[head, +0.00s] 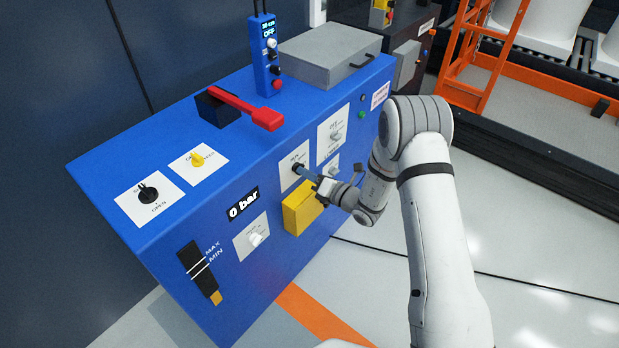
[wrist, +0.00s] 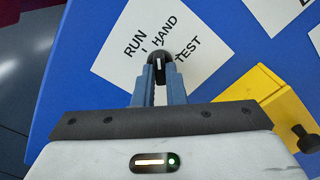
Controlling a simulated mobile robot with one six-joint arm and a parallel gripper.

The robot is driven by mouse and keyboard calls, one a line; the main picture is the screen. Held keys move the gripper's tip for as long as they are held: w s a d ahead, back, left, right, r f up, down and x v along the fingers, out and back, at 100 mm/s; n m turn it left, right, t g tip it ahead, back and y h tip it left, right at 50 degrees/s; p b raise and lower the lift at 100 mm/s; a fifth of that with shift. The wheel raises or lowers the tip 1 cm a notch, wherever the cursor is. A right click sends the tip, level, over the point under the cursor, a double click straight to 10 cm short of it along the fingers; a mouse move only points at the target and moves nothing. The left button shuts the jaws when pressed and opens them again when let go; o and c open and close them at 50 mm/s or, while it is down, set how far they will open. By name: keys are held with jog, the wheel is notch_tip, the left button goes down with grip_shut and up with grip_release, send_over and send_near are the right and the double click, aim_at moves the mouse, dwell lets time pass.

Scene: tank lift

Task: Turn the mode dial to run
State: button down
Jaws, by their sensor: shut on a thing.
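The mode dial is a small black knob with a white pointer mark (wrist: 159,58) on a white plate printed RUN, HAND and TEST, in the wrist view. In the head view the dial (head: 297,168) is on the front face of the blue cabinet, partly hidden by my fingers. My gripper (wrist: 159,75) is shut on the dial, one blue-grey finger on each side. In the head view my gripper (head: 303,172) reaches the plate from the right. The white mark stands about upright in the wrist view; which label it points at is not certain.
A yellow box (head: 301,208) with a black knob sticks out just below the dial. Other white plates with knobs (head: 336,136) are close by. A red lever (head: 245,107) and a blue handset (head: 267,55) are on the cabinet top.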

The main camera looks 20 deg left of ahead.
jog(key=n+b, duration=0.4)
jog(key=n, duration=0.1)
jog(key=shift+a+f+n+b, duration=0.1)
jog(key=shift+a+n+b, duration=0.05)
jog(key=shift+n+b, duration=0.25)
jog(key=n+b, duration=0.3)
jog(key=shift+n, duration=0.3)
jog(key=shift+r+b, duration=0.2)
jog(key=shift+b, duration=0.1)
jog(key=c, duration=1.5)
grip_release()
jog(key=shift+f, duration=0.1)
jog(key=shift+p+v, duration=0.4)
jog(key=shift+v, duration=3.55)
